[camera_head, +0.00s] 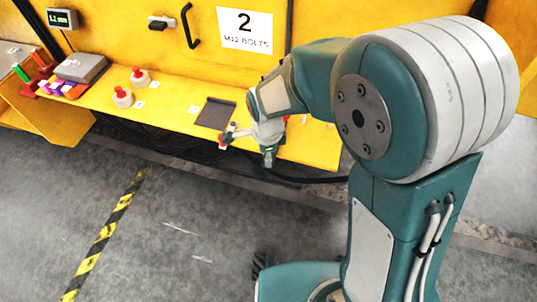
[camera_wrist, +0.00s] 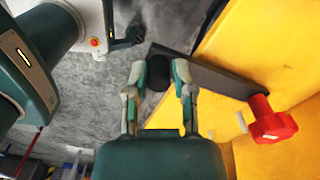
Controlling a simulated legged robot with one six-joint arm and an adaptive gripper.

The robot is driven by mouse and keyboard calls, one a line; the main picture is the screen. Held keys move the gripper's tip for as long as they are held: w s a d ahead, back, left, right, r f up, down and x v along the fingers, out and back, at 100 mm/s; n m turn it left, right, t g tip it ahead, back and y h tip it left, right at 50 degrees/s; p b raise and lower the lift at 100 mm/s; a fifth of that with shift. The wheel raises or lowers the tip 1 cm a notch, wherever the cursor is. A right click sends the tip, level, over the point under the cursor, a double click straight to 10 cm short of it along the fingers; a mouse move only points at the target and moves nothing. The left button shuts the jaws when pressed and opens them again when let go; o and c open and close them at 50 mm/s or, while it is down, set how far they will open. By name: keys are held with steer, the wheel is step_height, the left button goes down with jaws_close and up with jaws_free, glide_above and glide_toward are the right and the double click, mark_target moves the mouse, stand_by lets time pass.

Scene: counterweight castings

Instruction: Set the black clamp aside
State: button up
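My gripper (camera_wrist: 160,70) shows in the wrist view with a finger on each side of a black, rounded part of the black clamp (camera_wrist: 158,74). Both fingers appear to press on it. Whether bar and knob belong to the clamp is hard to tell. In the head view my gripper (camera_head: 233,134) is small, at the front edge of the yellow shelf, partly hidden by my wrist. The clamp cannot be made out clearly there.
The yellow shelf (camera_head: 174,113) carries a dark flat pad (camera_head: 215,113), two white pieces with red tops (camera_head: 136,76), a grey box (camera_head: 82,68) and coloured blocks at the left. A yellow panel with a black handle (camera_head: 189,25) stands behind. The floor in front is clear, with a striped line (camera_head: 104,235).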

steer(key=shift+o, duration=0.8)
steer(key=shift+a, duration=0.25)
steer(key=shift+w+r, duration=0.1)
steer(key=shift+r, duration=0.25)
step_height(320, 180, up, 11)
steer(key=shift+r, duration=0.15)
